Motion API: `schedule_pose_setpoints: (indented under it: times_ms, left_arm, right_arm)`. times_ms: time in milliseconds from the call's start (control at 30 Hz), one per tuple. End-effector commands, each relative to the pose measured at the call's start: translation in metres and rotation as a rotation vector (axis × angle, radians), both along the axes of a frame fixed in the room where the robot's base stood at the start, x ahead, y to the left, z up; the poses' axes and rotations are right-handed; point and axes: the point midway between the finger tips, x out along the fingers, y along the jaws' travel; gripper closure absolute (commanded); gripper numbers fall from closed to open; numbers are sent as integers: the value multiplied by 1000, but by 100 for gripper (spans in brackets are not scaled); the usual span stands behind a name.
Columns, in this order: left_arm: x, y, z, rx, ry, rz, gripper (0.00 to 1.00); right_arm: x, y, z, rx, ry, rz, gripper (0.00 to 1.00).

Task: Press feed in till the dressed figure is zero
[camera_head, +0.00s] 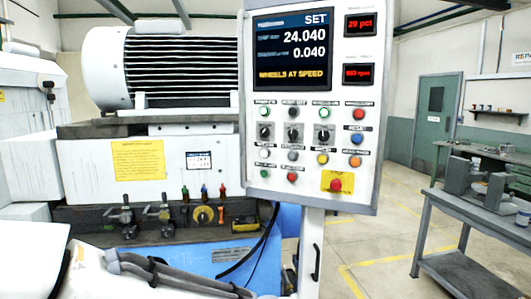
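The control panel (310,205) faces me in the head view. Its screen (292,48) reads SET, with 24.040 above 0.040 and "WHEELS AT SPEED" in yellow. The small line labels on the screen are too blurred to read. Below are rows of buttons and knobs, including a blue button (357,139), a white button (264,153), a yellow button (322,159) and an orange button (355,161). Their labels are too small to read, so I cannot tell which is feed in.
A red emergency stop (336,185) on a yellow plate sits at the panel's lower right. Two red displays (359,24) are at its upper right, one reading 20 pct. The grinder (90,165) stands left; a grey bench (455,202) stands right. Floor between panel and bench is clear.

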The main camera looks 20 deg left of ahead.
Motion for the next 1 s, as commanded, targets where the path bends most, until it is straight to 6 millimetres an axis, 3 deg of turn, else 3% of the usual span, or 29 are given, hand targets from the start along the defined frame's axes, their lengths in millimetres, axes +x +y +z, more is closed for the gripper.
schedule_pose_setpoints:
  times_ms: [400,467,667,700,1000]
  left_arm:
    - [0,0,0,0,0,0,1]
    - [0,0,0,0,0,0,20]
    - [0,0,0,0,0,0,96]
    - [0,0,0,0,0,0,100]
    - [0,0,0,0,0,0,100]
  right_arm:
    - [0,0,0,0,0,0,100]
    - [0,0,0,0,0,0,100]
    - [0,0,0,0,0,0,100]
    - [0,0,0,0,0,0,100]
    - [0,0,0,0,0,0,100]
